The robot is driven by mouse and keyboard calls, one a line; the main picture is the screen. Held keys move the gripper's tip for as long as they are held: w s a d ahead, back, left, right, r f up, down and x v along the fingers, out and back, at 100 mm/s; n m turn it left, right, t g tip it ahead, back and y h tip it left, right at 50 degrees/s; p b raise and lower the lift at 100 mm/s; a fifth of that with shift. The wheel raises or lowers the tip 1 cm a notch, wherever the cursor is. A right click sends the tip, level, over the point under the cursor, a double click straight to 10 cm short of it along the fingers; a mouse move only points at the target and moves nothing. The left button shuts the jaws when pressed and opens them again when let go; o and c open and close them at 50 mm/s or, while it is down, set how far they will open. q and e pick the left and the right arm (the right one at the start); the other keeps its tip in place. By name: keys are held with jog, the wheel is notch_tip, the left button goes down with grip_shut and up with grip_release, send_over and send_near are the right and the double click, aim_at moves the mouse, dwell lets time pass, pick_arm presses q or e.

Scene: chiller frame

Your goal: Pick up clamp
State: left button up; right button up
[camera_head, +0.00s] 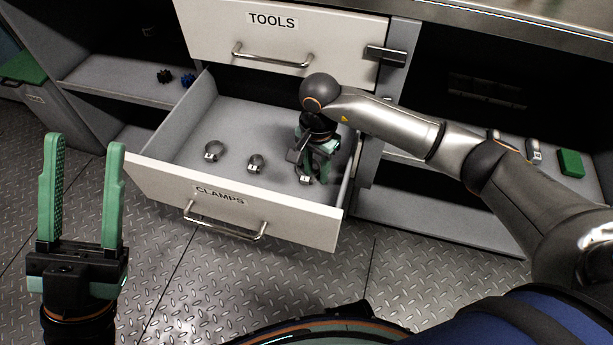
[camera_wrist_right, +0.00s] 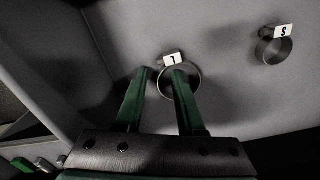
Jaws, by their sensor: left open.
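The open drawer labelled CLAMPS (camera_head: 265,212) holds silver ring clamps. In the head view one clamp (camera_head: 213,151) is at the left and another clamp (camera_head: 256,163) is near the middle. A third clamp (camera_head: 305,179) is partly hidden by my right gripper (camera_head: 312,178), which reaches down into the drawer. In the right wrist view, my gripper (camera_wrist_right: 160,73) is open, with its tips at a clamp tagged L (camera_wrist_right: 194,73). One finger is left of the ring and one overlaps it; contact is unclear. A clamp tagged S (camera_wrist_right: 272,50) is further right. My left gripper (camera_head: 84,150) is open and empty, outside the drawer.
The closed TOOLS drawer (camera_head: 300,28) is above the open one. A shelf (camera_head: 120,80) at the left holds small dark and blue parts. A right shelf (camera_head: 480,185) holds a green block (camera_head: 571,163). The patterned metal floor (camera_head: 200,290) in front is clear.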

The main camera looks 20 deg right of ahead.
grip_shut()
dwell(1.4)
